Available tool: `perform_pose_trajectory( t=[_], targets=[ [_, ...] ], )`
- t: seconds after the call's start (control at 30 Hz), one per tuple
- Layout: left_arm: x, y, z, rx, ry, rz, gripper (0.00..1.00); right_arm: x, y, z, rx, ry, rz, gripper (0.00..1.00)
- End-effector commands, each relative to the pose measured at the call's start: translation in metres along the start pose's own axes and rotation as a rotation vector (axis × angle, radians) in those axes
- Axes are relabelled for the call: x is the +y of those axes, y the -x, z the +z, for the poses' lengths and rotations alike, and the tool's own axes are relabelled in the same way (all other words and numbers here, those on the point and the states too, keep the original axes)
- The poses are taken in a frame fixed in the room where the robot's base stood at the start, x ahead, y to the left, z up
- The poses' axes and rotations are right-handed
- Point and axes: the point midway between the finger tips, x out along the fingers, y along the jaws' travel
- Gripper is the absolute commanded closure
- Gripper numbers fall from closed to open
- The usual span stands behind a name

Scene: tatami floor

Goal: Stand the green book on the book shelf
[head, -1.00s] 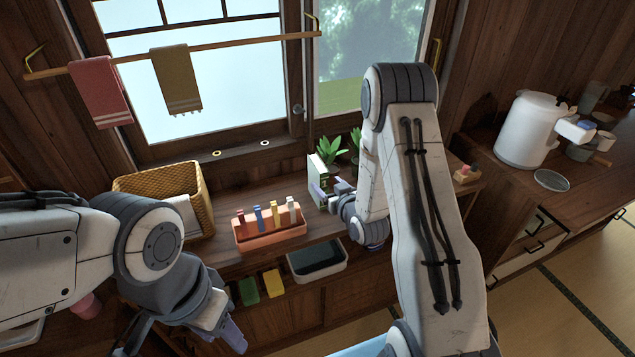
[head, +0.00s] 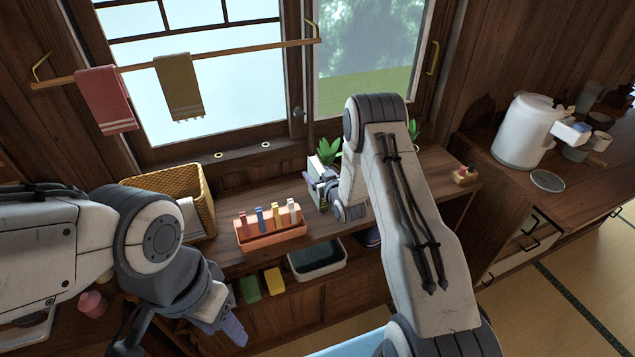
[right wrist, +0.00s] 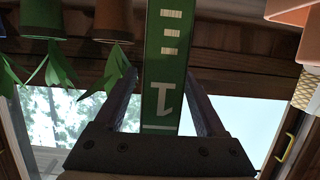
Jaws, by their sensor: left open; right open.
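The green book (head: 313,170) stands upright on the wooden counter (head: 350,228) below the window, with pale page edges on top. My right gripper (head: 320,192) is at the book in the head view, its wrist partly hiding it. In the right wrist view, which looks upside down, the green spine (right wrist: 166,55) with white marks lies between the two spread fingers of my right gripper (right wrist: 162,100). My left gripper (head: 185,340) is open and empty at the lower left, in front of the counter. I cannot tell which surface is the book shelf.
Potted plants (head: 328,150) stand close behind the book. An orange holder (head: 272,239) with coloured pieces, a dark tray (head: 316,262) and a wicker basket (head: 203,190) are to the left. A small wooden block (head: 465,176) and a white kettle (head: 525,132) are to the right.

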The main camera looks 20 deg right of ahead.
Motion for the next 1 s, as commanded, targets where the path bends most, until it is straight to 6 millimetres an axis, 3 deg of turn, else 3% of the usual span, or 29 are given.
perform_pose_trajectory(
  t=[0.1, 0.13, 0.3, 0.77, 1.0],
  targets=[
    [0.000, 0.000, 0.000, 0.000, 0.000, 0.000, 0.50, 0.000, 0.000, 0.000, 0.000, 0.000, 0.000, 0.28],
    [0.000, 0.000, 0.000, 0.000, 0.000, 0.000, 0.50, 0.000, 0.000, 0.000, 0.000, 0.000, 0.000, 0.35],
    [0.000, 0.000, 0.000, 0.000, 0.000, 0.000, 0.50, 0.000, 0.000, 0.000, 0.000, 0.000, 0.000, 1.00],
    [0.000, -0.002, 0.000, 0.000, 0.000, 0.000, 0.50, 0.000, 0.001, -0.006, 0.004, 0.001, 0.000, 1.00],
    [-0.001, -0.013, 0.001, 0.000, 0.000, 0.000, 0.50, 0.000, 0.010, -0.036, 0.010, 0.003, 0.000, 1.00]
  ],
)
